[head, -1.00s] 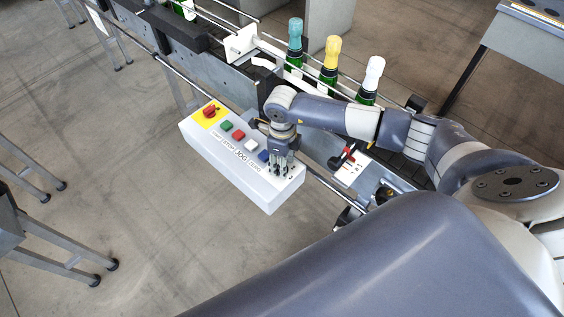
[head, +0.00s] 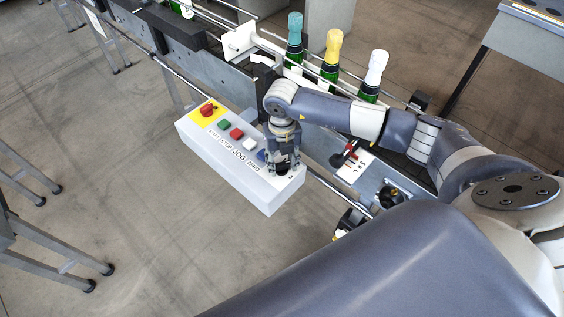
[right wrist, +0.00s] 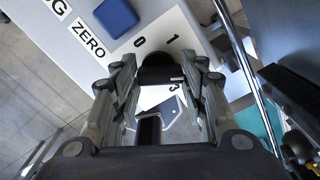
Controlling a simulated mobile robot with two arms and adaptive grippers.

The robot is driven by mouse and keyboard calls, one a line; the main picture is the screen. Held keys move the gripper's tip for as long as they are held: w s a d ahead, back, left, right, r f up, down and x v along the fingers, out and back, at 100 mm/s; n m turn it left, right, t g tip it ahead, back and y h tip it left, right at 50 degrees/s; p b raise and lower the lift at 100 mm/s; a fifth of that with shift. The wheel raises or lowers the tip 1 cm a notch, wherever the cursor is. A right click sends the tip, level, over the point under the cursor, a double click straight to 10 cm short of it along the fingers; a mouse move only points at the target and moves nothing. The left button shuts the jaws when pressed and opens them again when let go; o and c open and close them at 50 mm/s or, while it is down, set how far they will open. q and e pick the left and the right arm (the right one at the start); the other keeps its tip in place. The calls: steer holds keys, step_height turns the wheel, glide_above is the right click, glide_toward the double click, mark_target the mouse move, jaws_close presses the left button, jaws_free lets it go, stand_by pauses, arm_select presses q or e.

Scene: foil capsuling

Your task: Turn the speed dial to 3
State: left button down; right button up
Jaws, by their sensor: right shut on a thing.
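The white control box (head: 222,165) stands at the middle of the head view, and my right gripper (head: 283,170) is over its near right end. In the right wrist view my right gripper (right wrist: 155,95) points down at the box with its fingers on both sides of the black speed dial (right wrist: 157,72). It is shut on the dial. Printed numbers 0, 1 and part of a 3 (right wrist: 178,87) show around the dial. The gripper hides much of the dial, and its setting cannot be read. My left gripper is not in view.
The box also carries a red knob on yellow (head: 207,110), a green button (head: 224,125), a red button (head: 236,133), a white button (head: 250,145) and a blue button (right wrist: 117,15). Foil-topped bottles (head: 332,58) stand on the conveyor behind. A rail (head: 330,188) runs close by.

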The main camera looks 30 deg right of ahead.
mark_target(282, 164)
steer(key=m+b, duration=0.1)
steer(key=m, duration=0.4)
steer(key=shift+m, duration=0.3)
steer(key=m, duration=0.5)
steer(key=shift+m, duration=0.7)
steer(key=o, duration=1.1)
steer(key=shift+c, duration=0.2)
step_height(282, 164, up, 12)
